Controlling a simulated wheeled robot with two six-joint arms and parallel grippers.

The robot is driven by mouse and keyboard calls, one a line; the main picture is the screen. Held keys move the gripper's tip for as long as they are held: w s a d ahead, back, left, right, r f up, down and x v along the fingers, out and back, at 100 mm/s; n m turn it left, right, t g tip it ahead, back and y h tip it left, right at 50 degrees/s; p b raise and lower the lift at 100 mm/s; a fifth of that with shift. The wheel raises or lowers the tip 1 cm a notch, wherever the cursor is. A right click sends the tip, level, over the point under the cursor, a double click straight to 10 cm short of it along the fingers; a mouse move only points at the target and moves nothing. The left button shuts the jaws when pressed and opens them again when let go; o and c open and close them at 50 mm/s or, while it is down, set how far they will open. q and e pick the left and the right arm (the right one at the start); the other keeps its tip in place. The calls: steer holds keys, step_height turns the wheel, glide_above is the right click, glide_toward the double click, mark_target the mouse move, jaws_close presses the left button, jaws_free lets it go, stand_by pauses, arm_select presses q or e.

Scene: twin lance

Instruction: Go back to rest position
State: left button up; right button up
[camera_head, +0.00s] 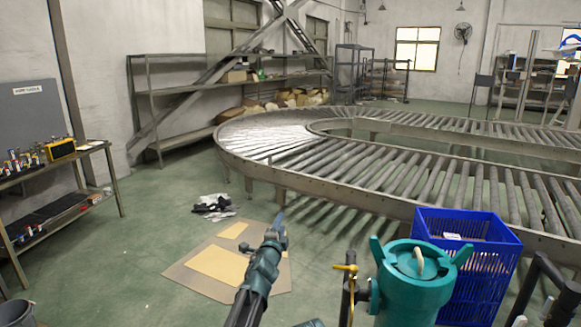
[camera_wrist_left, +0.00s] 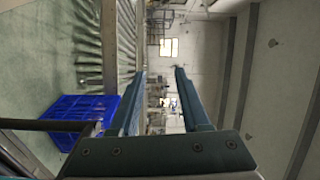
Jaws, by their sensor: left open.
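My left arm comes up from the bottom of the head view, with its left gripper (camera_head: 279,222) raised above the floor and pointing away from me. In the left wrist view the left gripper (camera_wrist_left: 161,73) shows two teal fingers spread apart, with nothing between them. Only background shows through the gap. My right gripper does not show. Dark bars at the lower right edge of the head view are too cut off to identify.
A teal lidded tank (camera_head: 415,285) with a yellow valve handle (camera_head: 346,268) stands close in front. A blue crate (camera_head: 480,270) stands beside it; a roller conveyor (camera_head: 375,180) curves behind. Flat cardboard (camera_head: 212,262) lies on the floor. A tool table (camera_head: 90,147) stands left.

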arm_select(q)
steer(key=s+a+f+n+g+y+p, duration=0.35)
steer(key=s+f+n+g, duration=0.25)
steer(key=s+n, duration=0.3)
steer(key=s+f+n+g+p, duration=0.2)
steer(key=s+g, duration=0.4)
steer(key=s, duration=1)
steer(key=s+f+n+g+p, duration=0.3)
steer(key=s+g, duration=0.3)
steer(key=s, duration=1)
steer(key=shift+s+d+f+n+y, duration=0.35)
steer(key=shift+f+n+y, duration=0.15)
steer(key=shift+f, duration=0.3)
